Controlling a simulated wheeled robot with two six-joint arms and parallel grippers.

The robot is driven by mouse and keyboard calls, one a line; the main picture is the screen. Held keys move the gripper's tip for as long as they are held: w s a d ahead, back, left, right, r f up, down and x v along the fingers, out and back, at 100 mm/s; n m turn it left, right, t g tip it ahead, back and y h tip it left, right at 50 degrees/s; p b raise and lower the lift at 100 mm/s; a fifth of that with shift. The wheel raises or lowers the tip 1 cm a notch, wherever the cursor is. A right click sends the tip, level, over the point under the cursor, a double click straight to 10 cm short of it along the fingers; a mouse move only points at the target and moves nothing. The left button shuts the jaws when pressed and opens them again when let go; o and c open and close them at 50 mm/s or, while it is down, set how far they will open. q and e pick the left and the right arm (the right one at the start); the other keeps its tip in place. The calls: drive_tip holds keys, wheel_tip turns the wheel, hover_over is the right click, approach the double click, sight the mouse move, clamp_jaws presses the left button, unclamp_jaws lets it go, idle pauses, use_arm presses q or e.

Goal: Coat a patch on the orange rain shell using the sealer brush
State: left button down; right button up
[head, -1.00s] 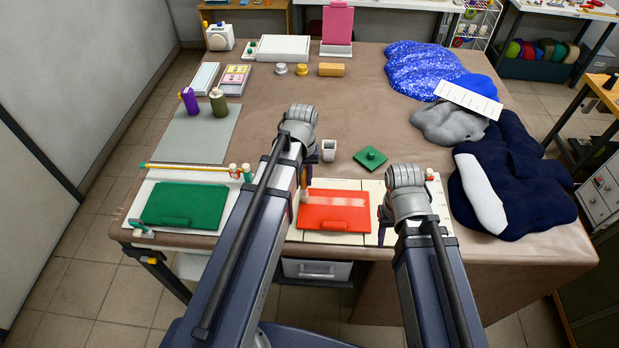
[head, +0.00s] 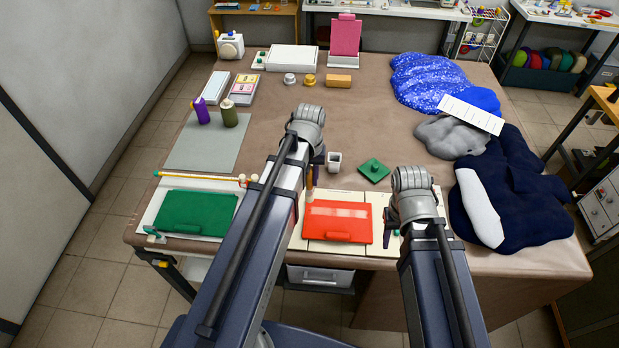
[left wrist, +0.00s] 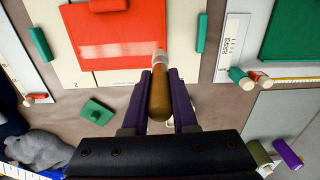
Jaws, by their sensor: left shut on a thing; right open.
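The orange rain shell (head: 337,228) lies flat on a pale gridded board at the table's front. A paler streak (head: 340,211) runs across its upper part; it also shows in the left wrist view (left wrist: 118,49). My left gripper (left wrist: 161,88) is shut on the brown handle of the sealer brush (left wrist: 160,97). The brush head points down at the shell's far left corner, beside the streak's left end; I cannot tell whether it touches. The brush also shows in the head view (head: 309,186). My right gripper (head: 388,219) is open, at the shell's right side.
A small white cup (head: 334,161) and a green knobbed block (head: 373,170) stand behind the shell. A green panel (head: 196,212) lies at left. Purple (head: 201,111) and olive (head: 229,113) bottles stand on a grey mat. Dark blue bagged fabric (head: 510,195) fills the right side.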

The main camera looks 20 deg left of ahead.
sight(310, 189)
use_arm(q)
drive_tip(key=shift+r, duration=0.1)
wheel_tip(310, 189, up, 3)
drive_tip(key=p, duration=0.3)
idle(0.3)
idle(0.6)
